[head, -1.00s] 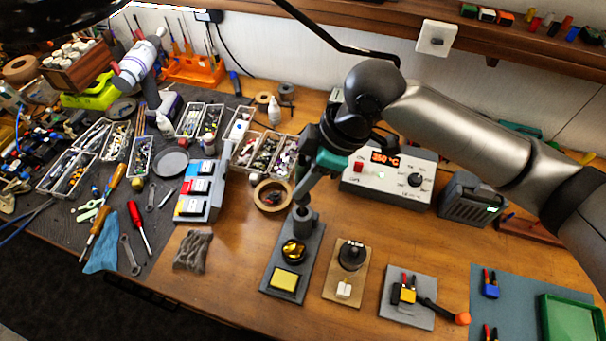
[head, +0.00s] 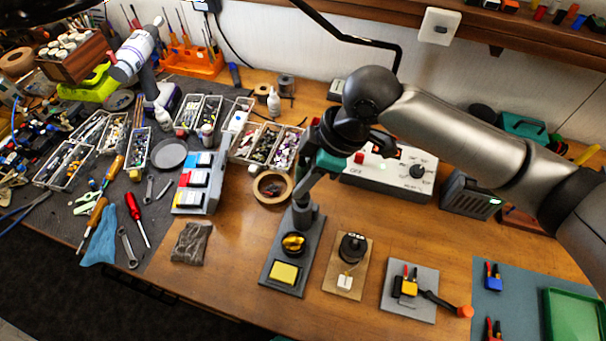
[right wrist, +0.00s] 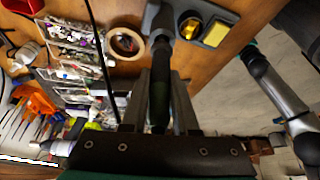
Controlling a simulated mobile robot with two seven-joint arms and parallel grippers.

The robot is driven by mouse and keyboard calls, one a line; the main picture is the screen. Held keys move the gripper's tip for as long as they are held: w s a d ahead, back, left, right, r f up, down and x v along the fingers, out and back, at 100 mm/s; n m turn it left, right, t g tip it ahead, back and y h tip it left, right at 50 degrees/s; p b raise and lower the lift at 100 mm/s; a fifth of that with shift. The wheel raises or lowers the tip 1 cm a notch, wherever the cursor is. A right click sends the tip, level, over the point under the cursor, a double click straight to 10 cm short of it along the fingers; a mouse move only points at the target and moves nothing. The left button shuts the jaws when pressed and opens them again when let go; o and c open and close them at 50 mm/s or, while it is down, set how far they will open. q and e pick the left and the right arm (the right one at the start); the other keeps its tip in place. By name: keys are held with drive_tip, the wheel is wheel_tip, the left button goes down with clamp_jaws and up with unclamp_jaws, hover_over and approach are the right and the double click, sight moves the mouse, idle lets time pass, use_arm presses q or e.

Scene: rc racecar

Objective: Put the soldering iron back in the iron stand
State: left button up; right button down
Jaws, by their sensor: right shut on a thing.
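The iron stand (head: 312,255) is a grey plate with brass wool, a yellow sponge and an upright grey holder (head: 305,215) at its far end. My right gripper (head: 312,183) is directly above the holder. In the right wrist view, its fingers (right wrist: 160,100) are shut on the dark handle of the soldering iron (right wrist: 158,100). The iron points toward the stand's holder (right wrist: 161,25), and its front end appears to be in the holder's mouth. The tip is hidden, so its depth cannot be told.
A soldering station (head: 385,180) stands behind the gripper, and a tape roll (head: 272,187) lies left of the holder. Part bins (head: 268,147) and a coloured switch box (head: 198,185) are farther left. A brown pad (head: 347,265) is right of the stand. Bare wood lies in front.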

drive_tip(key=shift+f+b, duration=0.3)
drive_tip(key=shift+f, duration=0.55)
drive_tip(key=c, duration=0.6)
unclamp_jaws()
drive_tip(key=shift+o, duration=0.4)
drive_tip(key=o, duration=0.3)
